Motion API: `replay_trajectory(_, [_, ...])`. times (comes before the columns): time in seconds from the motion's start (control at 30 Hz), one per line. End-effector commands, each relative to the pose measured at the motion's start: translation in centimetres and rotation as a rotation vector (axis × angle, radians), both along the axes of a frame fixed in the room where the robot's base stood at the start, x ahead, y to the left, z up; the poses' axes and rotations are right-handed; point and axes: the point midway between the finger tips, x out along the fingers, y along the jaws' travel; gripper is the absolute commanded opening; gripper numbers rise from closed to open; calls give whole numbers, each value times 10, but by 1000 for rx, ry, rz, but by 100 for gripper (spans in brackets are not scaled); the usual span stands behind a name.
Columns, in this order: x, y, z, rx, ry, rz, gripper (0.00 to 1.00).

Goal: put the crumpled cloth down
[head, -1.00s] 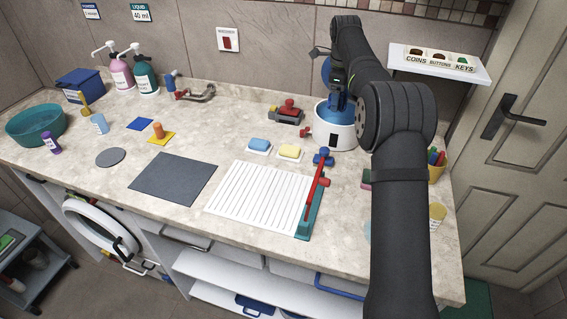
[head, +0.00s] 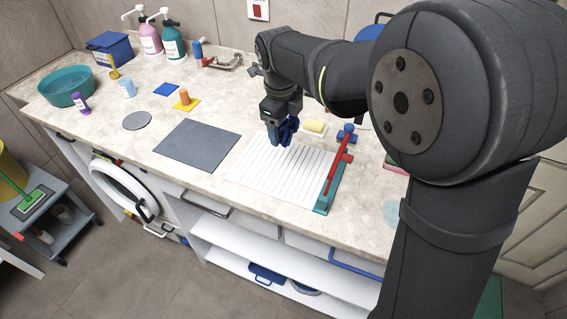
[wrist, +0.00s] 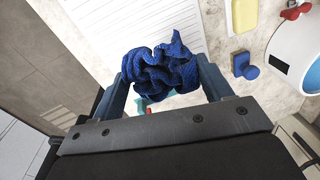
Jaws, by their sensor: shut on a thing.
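The crumpled cloth is dark blue and bunched up in the wrist view (wrist: 160,68). My gripper (wrist: 165,85) is shut on it, with one finger on each side. The gripper body partly hides the cloth there. I cannot tell how high the cloth is above the mat.
A dark grey mat (head: 197,145) lies bare to the left. A teal and red bar tool (head: 335,180) lies along the ribbed mat's right edge. A yellow sponge (head: 314,127) and a blue knob (head: 347,130) are near. My arm covers the right side.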

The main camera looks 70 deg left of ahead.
Motion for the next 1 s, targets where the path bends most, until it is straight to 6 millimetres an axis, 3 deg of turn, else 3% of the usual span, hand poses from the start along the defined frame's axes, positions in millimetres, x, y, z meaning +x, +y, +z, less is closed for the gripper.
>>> replay_trajectory(0.3, [-5,-5,-51,-4,1,-1,50])
replay_trajectory(0.57, [-4,-5,-73,-3,0,-1,50])
replay_trajectory(0.73, [-4,-5,-98,-4,0,0,50])
replay_trajectory(1.0, [-4,-4,-101,-1,-1,0,50])
